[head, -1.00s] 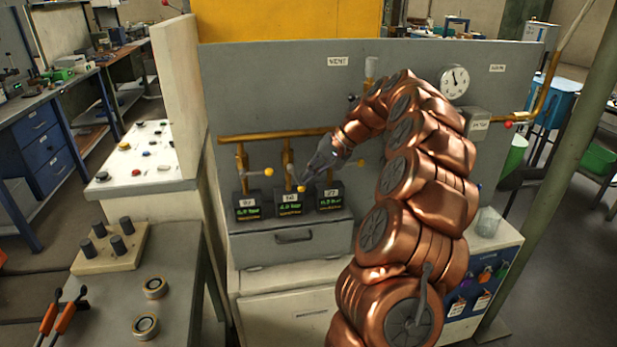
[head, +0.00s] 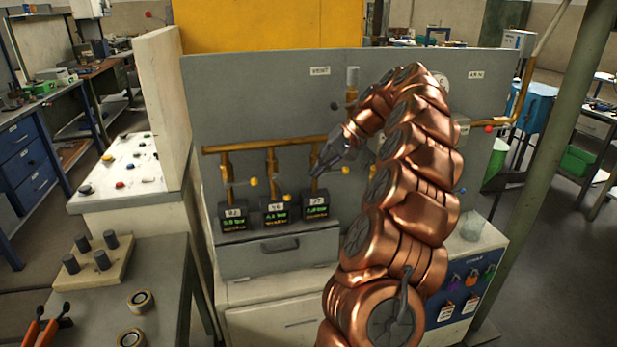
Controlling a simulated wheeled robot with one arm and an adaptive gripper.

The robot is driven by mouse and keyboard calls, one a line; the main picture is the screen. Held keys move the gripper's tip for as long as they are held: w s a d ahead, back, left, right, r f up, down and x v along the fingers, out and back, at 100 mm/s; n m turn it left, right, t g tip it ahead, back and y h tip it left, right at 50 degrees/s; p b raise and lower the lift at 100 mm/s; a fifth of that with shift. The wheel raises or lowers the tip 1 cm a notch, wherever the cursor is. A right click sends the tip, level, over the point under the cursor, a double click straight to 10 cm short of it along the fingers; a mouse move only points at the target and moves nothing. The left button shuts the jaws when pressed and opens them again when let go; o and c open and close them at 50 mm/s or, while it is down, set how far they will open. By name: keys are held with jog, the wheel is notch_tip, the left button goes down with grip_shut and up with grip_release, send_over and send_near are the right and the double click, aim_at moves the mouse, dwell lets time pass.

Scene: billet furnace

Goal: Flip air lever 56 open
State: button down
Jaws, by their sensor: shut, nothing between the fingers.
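Three small valves hang from a brass pipe (head: 262,146), each with a lever ending in a yellow knob. The left knob (head: 253,182) and right knob (head: 345,170) sit out to the right of their valves. The middle knob (head: 285,198) sits lower and closer to its valve. Below stand three dark display boxes: left (head: 233,217), middle (head: 275,211) and right (head: 316,206). Their number plates are too blurred to read surely; the middle one may be 56. My gripper (head: 314,177) is shut and empty, in front of the right valve and up and right of the middle knob, apart from it.
A grey drawer (head: 280,254) lies below the boxes. A grey back panel (head: 250,95) stands behind the pipe. A white console with buttons (head: 128,170) is at the left. A bench with black knobs (head: 101,260) stands front left.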

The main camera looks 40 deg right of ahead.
jog(key=d+f+p+v, duration=0.1)
jog(key=v, duration=0.4)
jog(key=m+t+b, duration=0.4)
jog(key=t+b, duration=0.1)
jog(key=b, duration=0.1)
send_near(284, 192)
jog(key=shift+h, duration=0.4)
jog(key=p+x, duration=0.3)
jog(key=x, duration=0.3)
jog(key=shift+w+a+p, duration=0.15)
jog(key=shift+a+p, duration=0.15)
jog(key=shift+p, duration=0.05)
jog(key=shift+f, duration=0.1)
dwell(0.5)
jog(key=shift+w+a+f+m+t+y+b, duration=0.15)
jog(key=shift+m+y+b, duration=0.1)
jog(key=shift+y+b, duration=0.25)
jog(key=shift+s+a+f+m+t+y+b, duration=0.15)
jog(key=shift+m+y+b, duration=0.15)
jog(key=shift+b, duration=0.35)
